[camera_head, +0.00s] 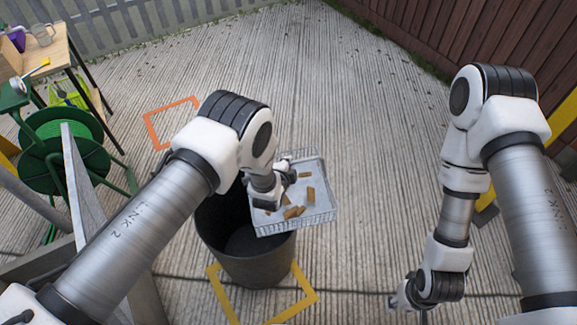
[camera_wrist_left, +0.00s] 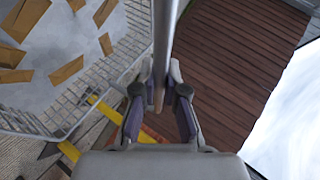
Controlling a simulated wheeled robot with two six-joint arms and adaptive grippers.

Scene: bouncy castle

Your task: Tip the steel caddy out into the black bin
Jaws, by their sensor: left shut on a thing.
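The steel caddy (camera_head: 315,218) is a shallow wire-mesh basket with several brown wooden-looking pieces (camera_head: 294,212) lying in it. It hangs over the right side of the black bin (camera_head: 255,268) and looks roughly level. My left gripper (camera_head: 284,178) is shut on the caddy's grey bar, beside its open top. In the left wrist view the gripper (camera_wrist_left: 161,88) pinches that bar, and the mesh caddy (camera_wrist_left: 70,112) with its pieces is at left. The visible part of the bin's inside looks empty; my left arm hides part of its rim. My right gripper (camera_head: 408,302) hangs low at right, its fingers unclear.
The bin stands by a yellow floor outline (camera_head: 300,298). An orange floor outline (camera_head: 152,128) lies farther back. A green reel (camera_head: 62,150) and a wooden table (camera_head: 52,52) are at left. The concrete between the bin and my right arm is clear.

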